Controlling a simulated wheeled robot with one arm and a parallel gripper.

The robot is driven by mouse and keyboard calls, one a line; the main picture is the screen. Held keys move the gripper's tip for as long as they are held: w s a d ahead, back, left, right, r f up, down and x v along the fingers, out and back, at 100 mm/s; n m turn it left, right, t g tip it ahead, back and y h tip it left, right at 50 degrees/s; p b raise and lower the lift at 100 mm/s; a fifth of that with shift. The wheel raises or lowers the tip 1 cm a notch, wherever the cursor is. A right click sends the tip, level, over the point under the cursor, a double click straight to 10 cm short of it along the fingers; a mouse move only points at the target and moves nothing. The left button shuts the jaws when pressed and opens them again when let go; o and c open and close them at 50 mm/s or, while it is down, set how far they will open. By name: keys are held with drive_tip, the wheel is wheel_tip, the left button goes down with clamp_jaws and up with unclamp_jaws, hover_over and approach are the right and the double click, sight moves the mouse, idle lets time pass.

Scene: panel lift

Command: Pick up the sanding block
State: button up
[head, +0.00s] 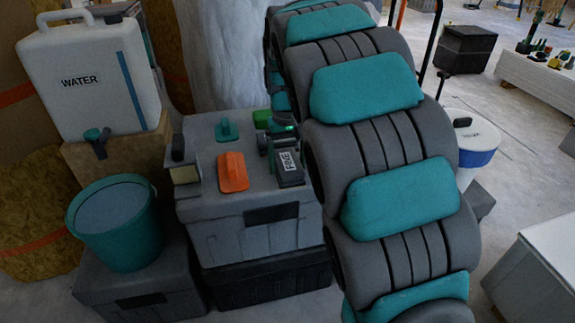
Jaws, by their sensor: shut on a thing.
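The sanding block (290,177) is a dark block with a white "FINE" label, over the right part of the grey crate's lid. My gripper (279,150) comes in from the right, behind my large grey and teal arm, and is shut on the block. The arm hides part of the gripper and the crate's right side. I cannot tell whether the block is touching the lid or just above it.
The grey crate (225,235) also carries an orange hand tool (233,173), a teal-handled tool (227,130), a green item (262,119) and a black-and-tan tool (184,172). A teal bucket (125,245) and a water canister (90,80) stand left.

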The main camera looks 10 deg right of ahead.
sight(289, 165)
drive_tip(key=shift+r, duration=1.85)
drive_tip(key=shift+s, duration=0.7)
drive_tip(key=s+r+b, duration=0.1)
drive_tip(key=s, duration=1.3)
drive_tip(key=shift+s+r, duration=0.15)
drive_tip(key=shift+s, duration=0.15)
drive_tip(key=o, duration=1.1)
drive_tip(key=c, duration=0.6)
drive_tip(key=shift+s, duration=0.1)
drive_tip(key=shift+c, duration=0.2)
